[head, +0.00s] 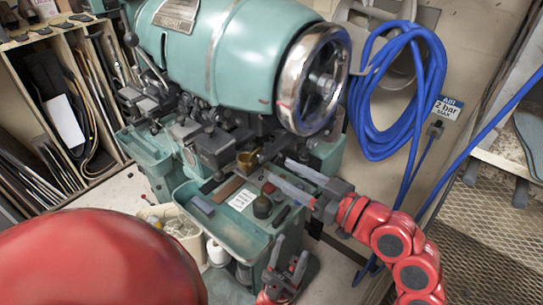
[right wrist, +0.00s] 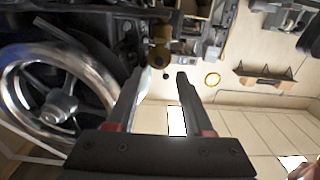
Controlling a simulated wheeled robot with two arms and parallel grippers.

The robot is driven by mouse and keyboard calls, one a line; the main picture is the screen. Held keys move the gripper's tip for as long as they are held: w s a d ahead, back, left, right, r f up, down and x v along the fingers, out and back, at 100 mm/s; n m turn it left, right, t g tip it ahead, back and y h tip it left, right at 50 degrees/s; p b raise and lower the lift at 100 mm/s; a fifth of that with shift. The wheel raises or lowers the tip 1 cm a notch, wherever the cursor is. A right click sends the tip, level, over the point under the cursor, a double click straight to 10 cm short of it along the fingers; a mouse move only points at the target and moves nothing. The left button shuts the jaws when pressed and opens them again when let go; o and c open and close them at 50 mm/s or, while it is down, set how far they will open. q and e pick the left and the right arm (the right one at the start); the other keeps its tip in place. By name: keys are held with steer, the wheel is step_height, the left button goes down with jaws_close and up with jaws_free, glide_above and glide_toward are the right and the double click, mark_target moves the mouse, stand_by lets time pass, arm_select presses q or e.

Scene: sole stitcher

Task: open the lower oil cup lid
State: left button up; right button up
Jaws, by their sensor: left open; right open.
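The teal sole stitcher (head: 240,50) fills the middle of the head view. A small brass-coloured cup (head: 247,160) sits low on its front, below the handwheel's left side; I take it for the lower oil cup. Its lid cannot be made out. My right gripper (head: 276,169) is open, its fingers pointing left just right of the cup and apart from it. In the right wrist view the fingers (right wrist: 161,73) are empty, with a brass part (right wrist: 160,52) a little beyond the tips. My left gripper (head: 289,250) is open and empty, pointing up beside the machine's lower tray.
The chrome handwheel (head: 318,80) stands above my right gripper and shows at left in the wrist view (right wrist: 60,105). The teal tray (head: 225,228) holds small tins and tools. A blue hose (head: 372,120) hangs on the wall. A white bucket (head: 180,232) stands left of the tray.

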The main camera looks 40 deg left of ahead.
steer(key=shift+w+a+p, duration=0.15)
steer(key=shift+a+p, duration=0.15)
steer(key=shift+a, duration=0.9)
steer(key=shift+w+a+p, duration=0.1)
steer(key=shift+a+p, duration=0.15)
steer(key=shift+a, duration=0.9)
steer(key=shift+c, duration=0.3)
jaws_close()
